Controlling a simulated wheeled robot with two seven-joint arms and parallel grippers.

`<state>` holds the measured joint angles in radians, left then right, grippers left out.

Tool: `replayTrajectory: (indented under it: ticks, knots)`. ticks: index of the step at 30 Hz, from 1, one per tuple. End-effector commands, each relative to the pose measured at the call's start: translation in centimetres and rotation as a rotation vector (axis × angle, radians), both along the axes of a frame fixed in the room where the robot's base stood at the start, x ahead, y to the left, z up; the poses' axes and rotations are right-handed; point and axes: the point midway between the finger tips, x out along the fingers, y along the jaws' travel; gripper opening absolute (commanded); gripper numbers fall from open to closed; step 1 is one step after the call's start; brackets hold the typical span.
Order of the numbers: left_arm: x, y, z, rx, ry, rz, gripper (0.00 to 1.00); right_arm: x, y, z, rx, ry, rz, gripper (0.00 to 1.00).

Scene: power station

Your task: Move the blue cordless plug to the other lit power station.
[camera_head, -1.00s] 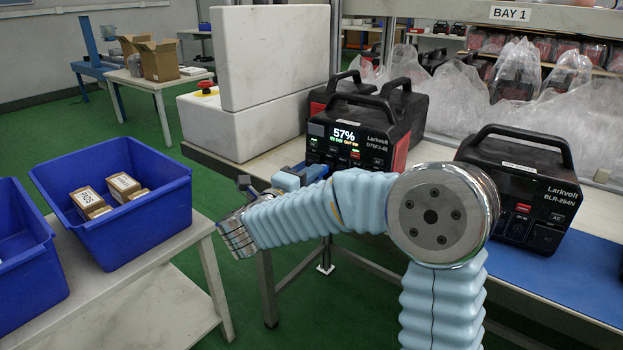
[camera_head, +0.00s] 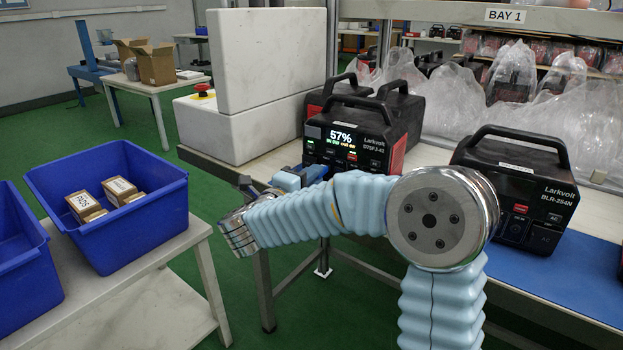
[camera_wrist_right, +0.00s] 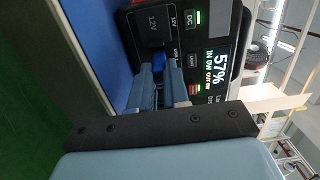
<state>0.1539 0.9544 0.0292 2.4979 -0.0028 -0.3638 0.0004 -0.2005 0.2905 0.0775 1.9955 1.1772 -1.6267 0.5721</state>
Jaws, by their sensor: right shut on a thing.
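The lit black power station (camera_head: 352,137) shows 57% on its display and stands on the bench at centre; its front panel (camera_wrist_right: 190,45) fills the upper wrist view. A second power station (camera_head: 515,187), labelled BLR-254N, stands to the right with a dark display. My right gripper (camera_head: 300,174) is at the lit station's lower front, partly hidden by my arm. In the wrist view its two pale blue fingers (camera_wrist_right: 160,85) are shut on the blue plug (camera_wrist_right: 157,61), at the panel beside the 12V sockets. Whether the plug is seated cannot be told. My left gripper is out of view.
Another black station (camera_head: 334,88) stands behind the lit one. White blocks (camera_head: 262,60) stand to its left. Blue bins (camera_head: 150,220) sit on a side table at left. A blue mat (camera_head: 590,262) lies at right. Plastic-wrapped goods (camera_head: 460,100) line the back.

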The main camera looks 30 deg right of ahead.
Motion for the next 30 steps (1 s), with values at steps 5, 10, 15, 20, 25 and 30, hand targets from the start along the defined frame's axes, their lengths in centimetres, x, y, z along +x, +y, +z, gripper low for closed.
replayTrajectory:
  ticks: [5, 10, 15, 20, 25, 30]
  knots:
    - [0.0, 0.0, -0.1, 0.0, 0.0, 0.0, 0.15, 0.1, -0.2, 0.0, 0.0, 0.0, 0.0, 0.25]
    - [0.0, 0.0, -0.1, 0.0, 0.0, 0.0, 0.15, 0.1, -0.2, 0.0, 0.0, 0.0, 0.0, 0.45]
    - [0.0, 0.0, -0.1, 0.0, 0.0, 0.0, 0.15, 0.1, -0.2, 0.0, 0.0, 0.0, 0.0, 0.45]
    - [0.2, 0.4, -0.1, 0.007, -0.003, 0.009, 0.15, 0.0, 0.0, 0.0, 0.0, 0.0, 0.001, 0.45]
    - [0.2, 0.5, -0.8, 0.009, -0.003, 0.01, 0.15, -1.3, 2.7, -0.2, -0.001, 0.0, 0.005, 0.45]
    - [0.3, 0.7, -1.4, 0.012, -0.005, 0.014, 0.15, -3.2, 6.7, -0.2, 0.0, -0.001, 0.006, 0.45]
